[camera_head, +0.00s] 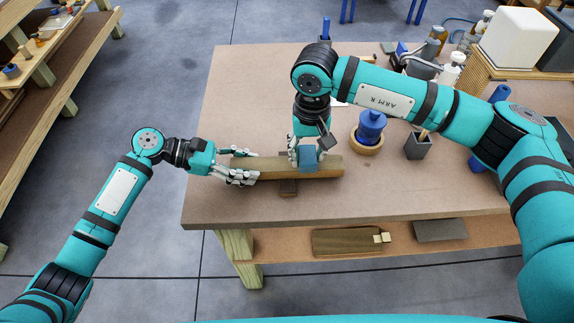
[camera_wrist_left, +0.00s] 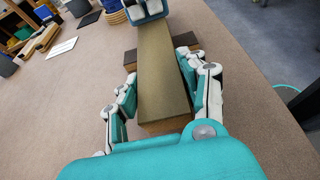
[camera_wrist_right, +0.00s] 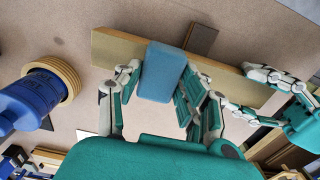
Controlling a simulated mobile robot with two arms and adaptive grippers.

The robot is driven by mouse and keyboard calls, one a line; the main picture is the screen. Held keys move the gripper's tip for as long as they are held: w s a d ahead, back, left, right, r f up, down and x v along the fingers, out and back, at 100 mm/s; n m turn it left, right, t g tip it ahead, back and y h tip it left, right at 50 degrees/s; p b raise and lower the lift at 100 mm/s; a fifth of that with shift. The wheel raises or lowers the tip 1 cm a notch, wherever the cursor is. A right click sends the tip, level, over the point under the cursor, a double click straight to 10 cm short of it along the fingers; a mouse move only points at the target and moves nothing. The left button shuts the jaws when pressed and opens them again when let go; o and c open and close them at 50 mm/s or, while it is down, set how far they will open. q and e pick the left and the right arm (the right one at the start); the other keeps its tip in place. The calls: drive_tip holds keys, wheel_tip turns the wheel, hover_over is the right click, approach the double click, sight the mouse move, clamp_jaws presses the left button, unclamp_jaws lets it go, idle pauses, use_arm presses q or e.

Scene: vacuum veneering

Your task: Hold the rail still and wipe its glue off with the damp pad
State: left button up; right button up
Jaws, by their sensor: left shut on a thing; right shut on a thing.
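The rail (camera_head: 272,168) is a long brown wooden bar lying across a dark support piece (camera_head: 288,188) near the table's front edge. My left gripper (camera_head: 247,166) is shut on its left end, with fingers along both sides; the left wrist view shows the rail (camera_wrist_left: 163,85) between them. My right gripper (camera_head: 303,152) is shut on the blue pad (camera_head: 308,160), above the right half of the rail. In the right wrist view the pad (camera_wrist_right: 160,72) overlaps the rail; I cannot tell whether it presses on it. I cannot make out glue on the rail.
A blue pot (camera_head: 371,125) on a round wooden base and a dark grey cup (camera_head: 417,146) stand right of the rail. Bottles and a white box (camera_head: 518,38) crowd the back right. The table (camera_head: 235,100) is clear behind and left of the rail.

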sight(287, 164)
drive_tip(key=shift+a, duration=0.9)
drive_tip(key=shift+a+f, duration=0.15)
drive_tip(key=shift+a, duration=1.2)
drive_tip(key=shift+s, duration=0.1)
drive_tip(key=shift+r, duration=3.05)
use_arm(q)
drive_tip(key=o, duration=1.3)
drive_tip(key=shift+a, duration=0.1)
